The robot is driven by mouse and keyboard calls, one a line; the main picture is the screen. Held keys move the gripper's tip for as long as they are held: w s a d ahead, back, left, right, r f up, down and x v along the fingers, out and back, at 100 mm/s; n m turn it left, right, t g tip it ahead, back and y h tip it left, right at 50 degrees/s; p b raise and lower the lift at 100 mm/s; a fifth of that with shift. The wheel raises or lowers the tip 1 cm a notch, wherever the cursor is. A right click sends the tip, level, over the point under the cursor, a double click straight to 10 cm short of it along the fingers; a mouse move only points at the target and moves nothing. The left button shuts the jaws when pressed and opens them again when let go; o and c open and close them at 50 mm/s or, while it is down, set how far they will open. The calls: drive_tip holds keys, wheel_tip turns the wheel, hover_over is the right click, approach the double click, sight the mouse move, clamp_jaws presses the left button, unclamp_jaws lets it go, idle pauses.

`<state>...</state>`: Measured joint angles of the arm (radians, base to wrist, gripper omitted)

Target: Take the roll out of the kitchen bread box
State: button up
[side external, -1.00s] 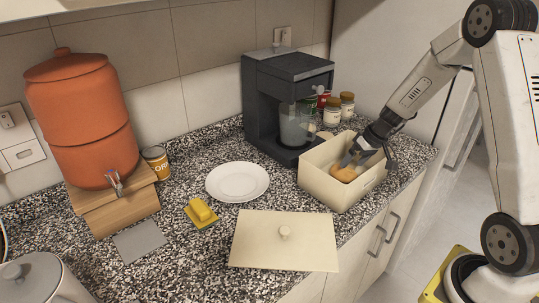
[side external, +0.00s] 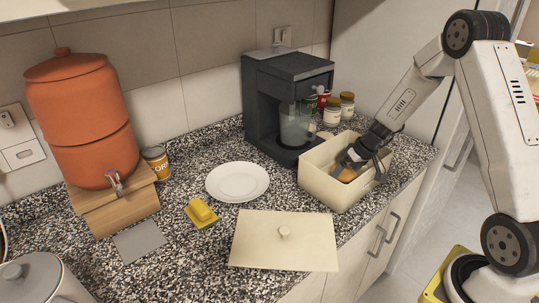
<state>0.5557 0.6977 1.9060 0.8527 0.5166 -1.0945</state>
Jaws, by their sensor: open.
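The bread box (side external: 335,191) is a cream, open-topped box on the counter at the right. The roll (side external: 347,174) is golden brown and lies inside it, partly hidden by my gripper. My gripper (side external: 352,161) reaches down into the box from the upper right, with its open fingers at the roll. I cannot tell whether the fingers touch it. The box lid (side external: 284,250), a cream panel with a round knob, lies flat on the counter in front of the box.
A white plate (side external: 237,181) lies left of the box. A dark coffee machine (side external: 284,100) and several jars (side external: 332,112) stand close behind it. A yellow sponge (side external: 202,212), a can (side external: 156,163) and an orange water dispenser (side external: 82,120) are farther left.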

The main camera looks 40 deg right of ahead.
sight(347, 168)
drive_tip(key=c, duration=1)
drive_tip(key=shift+r, duration=0.25)
drive_tip(key=c, duration=0.3)
drive_tip(key=shift+r, duration=4.75)
clamp_jaws()
